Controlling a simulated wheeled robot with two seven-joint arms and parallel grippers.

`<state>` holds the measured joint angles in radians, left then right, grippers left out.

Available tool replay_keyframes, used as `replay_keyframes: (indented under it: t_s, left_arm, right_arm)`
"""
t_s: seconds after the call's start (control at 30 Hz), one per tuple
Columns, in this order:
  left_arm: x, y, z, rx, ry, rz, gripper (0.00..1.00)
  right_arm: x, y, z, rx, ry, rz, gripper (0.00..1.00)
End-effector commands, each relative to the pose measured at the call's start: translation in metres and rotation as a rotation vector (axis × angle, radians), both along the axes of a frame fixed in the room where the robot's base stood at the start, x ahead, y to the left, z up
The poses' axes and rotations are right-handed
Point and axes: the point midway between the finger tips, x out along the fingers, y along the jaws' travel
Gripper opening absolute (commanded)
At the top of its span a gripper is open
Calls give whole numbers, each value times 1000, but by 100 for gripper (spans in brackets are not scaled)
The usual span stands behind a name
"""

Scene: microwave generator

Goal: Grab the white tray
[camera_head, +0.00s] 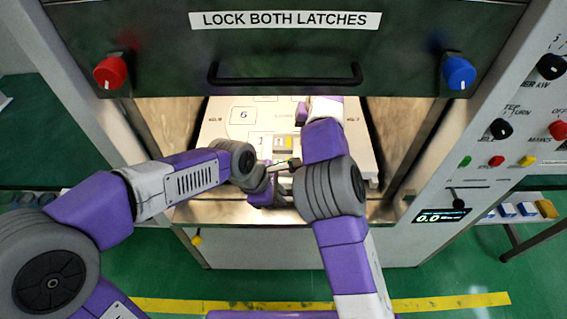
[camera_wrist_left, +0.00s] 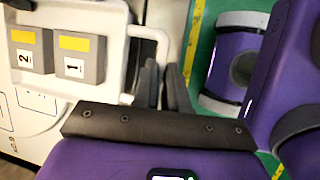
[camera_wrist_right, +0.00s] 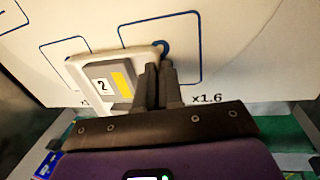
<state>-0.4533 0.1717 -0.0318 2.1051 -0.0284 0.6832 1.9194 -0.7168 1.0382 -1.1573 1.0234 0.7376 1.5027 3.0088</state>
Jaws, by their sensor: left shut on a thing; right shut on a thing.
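The white tray (camera_wrist_left: 118,60) shows in the left wrist view with grey-and-yellow blocks marked 2 (camera_wrist_left: 30,50) and 1 (camera_wrist_left: 80,58) in it. My left gripper (camera_wrist_left: 163,85) is shut on the handle (camera_wrist_left: 152,33) at the tray's right side. In the right wrist view, part of the tray (camera_wrist_right: 112,56) shows with a block marked 2 (camera_wrist_right: 105,84). My right gripper (camera_wrist_right: 155,85) is shut on the tray's handle there. In the head view my left gripper (camera_head: 284,165) is by the cavity front; my right arm hides the right gripper's fingers and part of the tray.
The tray is over a larger white plate (camera_head: 215,128) with printed outlines, inside the machine cavity with wooden side walls (camera_head: 168,125). The raised dark door (camera_head: 290,45) with red (camera_head: 110,72) and blue (camera_head: 459,72) knobs is above. My arms are close together at the opening.

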Motion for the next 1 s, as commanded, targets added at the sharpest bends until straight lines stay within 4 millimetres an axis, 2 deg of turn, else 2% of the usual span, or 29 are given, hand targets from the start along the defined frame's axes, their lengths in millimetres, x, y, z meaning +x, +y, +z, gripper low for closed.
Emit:
replay_keyframes:
  t_s: [0.27, 0.73, 1.0]
  left_arm:
    - [-1, 0, 5, 0, 7, 3, 0]
    - [-2, 0, 43, 1, 9, 3, 0]
    - [-2, 0, 50, 1, 10, 3, 0]
  right_arm:
    - [1, -1, 6, 1, -5, -5, 0]
    - [2, -2, 45, 0, -8, -7, 0]
    - [2, -2, 52, -1, -9, -8, 0]
